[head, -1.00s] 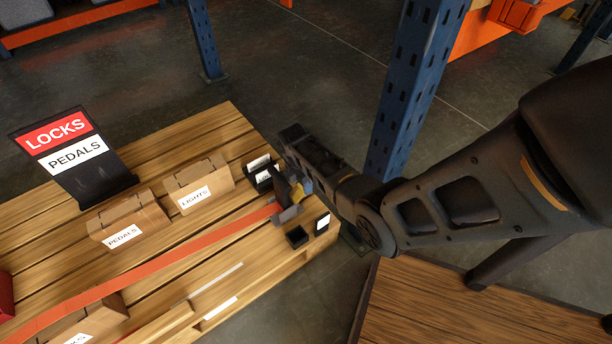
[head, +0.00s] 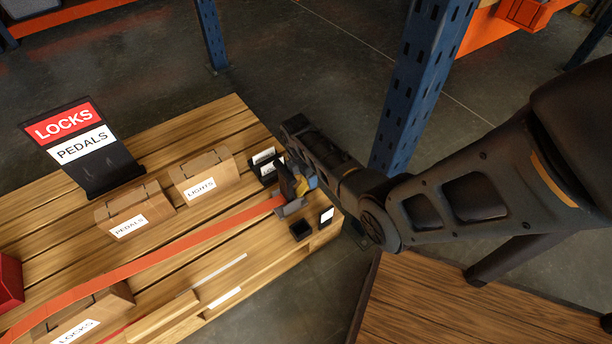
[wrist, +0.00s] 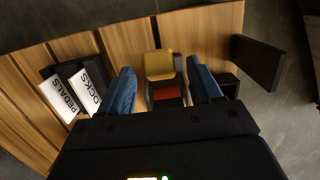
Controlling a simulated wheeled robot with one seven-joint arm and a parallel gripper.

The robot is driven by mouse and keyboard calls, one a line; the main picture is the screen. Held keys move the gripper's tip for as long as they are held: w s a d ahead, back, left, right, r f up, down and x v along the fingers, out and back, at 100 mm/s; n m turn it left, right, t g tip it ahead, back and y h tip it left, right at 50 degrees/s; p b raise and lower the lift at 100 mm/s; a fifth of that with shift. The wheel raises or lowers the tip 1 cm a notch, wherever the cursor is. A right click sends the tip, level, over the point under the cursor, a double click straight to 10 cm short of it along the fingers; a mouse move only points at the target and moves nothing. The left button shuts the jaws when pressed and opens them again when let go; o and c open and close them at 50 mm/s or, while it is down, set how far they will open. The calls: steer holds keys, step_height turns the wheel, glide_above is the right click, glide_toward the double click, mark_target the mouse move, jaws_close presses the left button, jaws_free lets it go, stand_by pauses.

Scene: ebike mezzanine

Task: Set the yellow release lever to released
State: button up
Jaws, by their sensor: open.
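The yellow release lever (wrist: 158,64) shows in the wrist view between the two blue fingers of my gripper (wrist: 163,88). Clear gaps show on both sides of it, and it sits over a grey and red part. In the head view, the lever (head: 301,187) is a small yellow patch on the dark ratchet buckle (head: 290,206) at the right end of the orange strap (head: 170,248). My gripper (head: 294,180) is open, pointing down at the buckle. My wrist and fingers partly hide the lever in the head view.
Small black bins (head: 301,230) stand beside the buckle on the wooden pallet (head: 225,118). Cardboard boxes labelled LIGHTS (head: 204,174) and PEDALS (head: 134,209) stand to the left. A LOCKS/PEDALS sign (head: 78,142) stands at the far left. A blue rack post (head: 412,85) rises behind my arm.

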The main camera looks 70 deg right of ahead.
mark_target(304, 180)
steer(key=r, duration=0.2)
steer(key=r+p, duration=0.1)
steer(key=r, duration=0.1)
steer(key=r+p, duration=0.1)
steer(key=r, duration=0.1)
steer(key=shift+w+a, duration=0.2)
steer(key=shift+a, duration=0.2)
